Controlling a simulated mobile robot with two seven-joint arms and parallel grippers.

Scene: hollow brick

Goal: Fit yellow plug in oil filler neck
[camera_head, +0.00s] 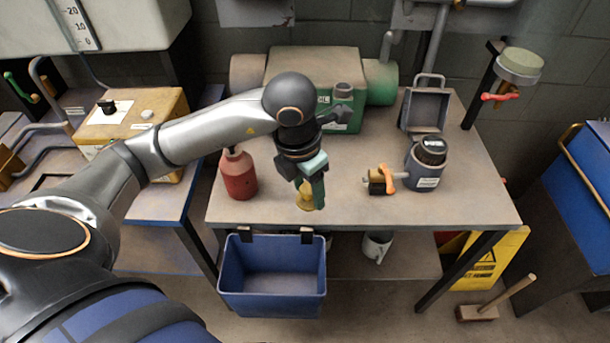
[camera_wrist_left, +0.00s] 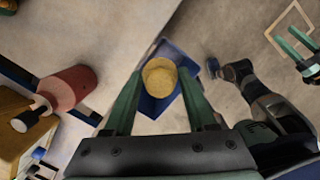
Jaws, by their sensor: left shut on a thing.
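My left gripper (camera_head: 309,193) is shut on the yellow plug (camera_head: 304,197) and holds it above the front part of the workbench. In the left wrist view the round plug (camera_wrist_left: 160,77) sits between the green fingertips of the left gripper (camera_wrist_left: 159,88). The oil filler neck (camera_head: 343,90) is a short grey neck on top of the green machine with the white label, behind the gripper and to its right. The plug is well apart from the neck. My right gripper (camera_wrist_left: 298,44) shows only at the right of the left wrist view, its green fingers apart and empty.
A red bottle (camera_head: 239,174) stands left of the gripper. An orange-handled valve (camera_head: 382,180), a blue-grey pot (camera_head: 424,166) and an open grey box (camera_head: 425,107) stand at the right. A blue bin (camera_head: 272,290) hangs at the bench front. The middle of the bench is clear.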

